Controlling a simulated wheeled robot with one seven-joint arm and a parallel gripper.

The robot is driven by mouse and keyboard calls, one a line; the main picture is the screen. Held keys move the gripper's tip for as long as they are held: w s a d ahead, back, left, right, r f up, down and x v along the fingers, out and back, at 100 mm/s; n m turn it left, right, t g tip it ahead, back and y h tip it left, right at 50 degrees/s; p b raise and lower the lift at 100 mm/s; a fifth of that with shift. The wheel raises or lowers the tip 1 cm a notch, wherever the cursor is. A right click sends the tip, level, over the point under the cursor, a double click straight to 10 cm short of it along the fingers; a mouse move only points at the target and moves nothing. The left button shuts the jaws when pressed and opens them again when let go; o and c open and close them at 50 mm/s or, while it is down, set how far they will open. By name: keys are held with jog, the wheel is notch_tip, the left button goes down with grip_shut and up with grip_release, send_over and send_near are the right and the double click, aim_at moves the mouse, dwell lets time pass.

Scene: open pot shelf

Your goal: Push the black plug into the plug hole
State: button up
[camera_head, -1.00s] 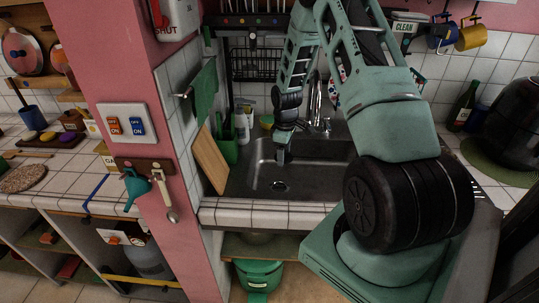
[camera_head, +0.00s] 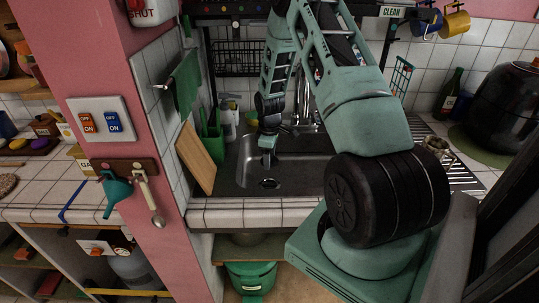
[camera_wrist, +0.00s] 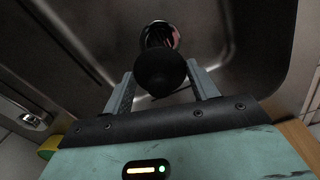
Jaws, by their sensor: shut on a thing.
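The black plug (camera_wrist: 160,76) is a dark rounded knob in the wrist view, held between the two fingers of my gripper (camera_wrist: 160,92). The plug hole (camera_wrist: 160,36) shows as a round metal-rimmed opening just beyond the plug, which partly covers it. In the head view the plug hole (camera_head: 268,184) lies in the floor of the metal sink (camera_head: 240,165). My gripper (camera_head: 268,146) points down above it, with a gap between. The plug cannot be made out in the head view.
A wooden board (camera_head: 196,158) leans at the sink's left, near a green container (camera_head: 212,145) and a bottle. The tap stands behind my arm. The tiled counter edge (camera_head: 250,213) runs along the front. The sink floor around the hole is clear.

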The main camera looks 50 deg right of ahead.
jog(key=shift+f+b, duration=3.55)
jog(key=shift+f, duration=1.8)
jog(key=shift+f, duration=0.1)
jog(key=o, duration=1)
jog(key=shift+o, duration=0.2)
notch_tip(320, 180, up, 17)
jog(key=shift+r+b, duration=0.2)
jog(key=shift+b, duration=0.8)
